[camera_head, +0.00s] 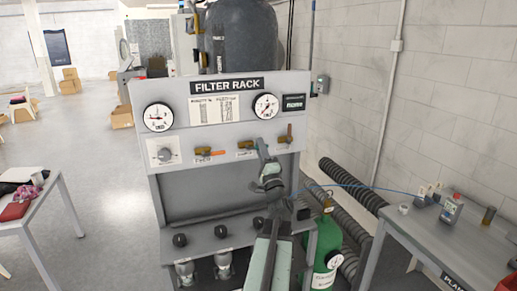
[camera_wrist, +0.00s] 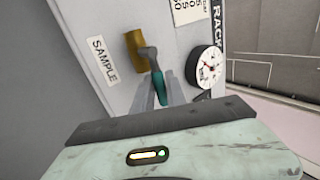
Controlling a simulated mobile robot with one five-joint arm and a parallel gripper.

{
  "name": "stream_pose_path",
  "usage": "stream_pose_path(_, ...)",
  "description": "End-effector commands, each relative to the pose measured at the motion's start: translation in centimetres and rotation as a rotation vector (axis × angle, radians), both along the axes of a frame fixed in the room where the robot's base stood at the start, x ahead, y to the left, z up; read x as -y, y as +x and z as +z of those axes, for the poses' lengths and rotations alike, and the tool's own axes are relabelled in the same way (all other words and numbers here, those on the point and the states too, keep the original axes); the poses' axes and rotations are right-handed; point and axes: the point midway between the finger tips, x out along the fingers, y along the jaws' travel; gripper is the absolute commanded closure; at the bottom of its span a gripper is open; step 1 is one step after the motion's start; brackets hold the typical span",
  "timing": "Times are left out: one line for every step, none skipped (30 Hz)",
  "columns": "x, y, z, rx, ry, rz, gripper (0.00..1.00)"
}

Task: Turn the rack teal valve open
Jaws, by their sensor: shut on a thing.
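The teal valve handle (camera_wrist: 158,88) shows in the wrist view, joined by a grey stem to a brass valve body (camera_wrist: 135,50) beside a SAMPLE label (camera_wrist: 102,61). My gripper (camera_wrist: 157,80) is shut on the teal handle, with a grey finger on each side of it. In the head view my gripper (camera_head: 261,146) is at the rack's front panel, just right of the middle brass valve (camera_head: 244,145). The teal handle cannot be made out there behind my gripper.
The filter rack (camera_head: 182,200) has an orange-handled valve (camera_head: 211,153) on the left and another valve (camera_head: 286,138) on the right. Two gauges (camera_head: 158,117) (camera_head: 265,106) sit above. A green cylinder (camera_head: 325,245), black hoses (camera_head: 350,188) and a bench (camera_head: 440,243) stand right.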

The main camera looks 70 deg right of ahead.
Motion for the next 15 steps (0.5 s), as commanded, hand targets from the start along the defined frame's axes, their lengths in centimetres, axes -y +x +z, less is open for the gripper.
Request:
stream_pose_path(0.0,0.0,0.0,-0.002,-0.003,0.003,1.00)
stream_pose_path(0.1,-0.2,0.0,-0.001,-0.003,0.001,1.00)
stream_pose_path(0.2,-0.4,0.0,-0.001,-0.003,-0.003,1.00)
stream_pose_path(0.3,-0.5,0.0,-0.001,-0.002,-0.005,1.00)
stream_pose_path(0.4,-0.7,0.0,-0.002,-0.002,-0.007,1.00)
stream_pose_path(0.5,-0.8,0.0,-0.002,-0.001,-0.009,1.00)
stream_pose_path(0.5,-0.9,0.0,-0.002,-0.001,-0.011,1.00)
stream_pose_path(0.6,-1.0,-0.1,-0.001,-0.001,-0.012,1.00)
stream_pose_path(0.6,-1.1,-0.1,-0.002,-0.001,-0.013,1.00)
stream_pose_path(0.7,-1.2,-0.1,-0.001,-0.001,-0.014,1.00)
stream_pose_path(0.7,-1.2,-0.1,-0.001,-0.001,-0.016,0.78)
stream_pose_path(0.8,-1.3,-0.1,-0.001,0.000,-0.017,0.67)
stream_pose_path(0.8,-1.4,-0.1,-0.001,-0.001,-0.018,0.62)
stream_pose_path(0.8,-1.4,-0.1,-0.001,0.000,-0.019,0.62)
stream_pose_path(0.8,-1.4,-0.1,0.000,0.000,-0.019,0.62)
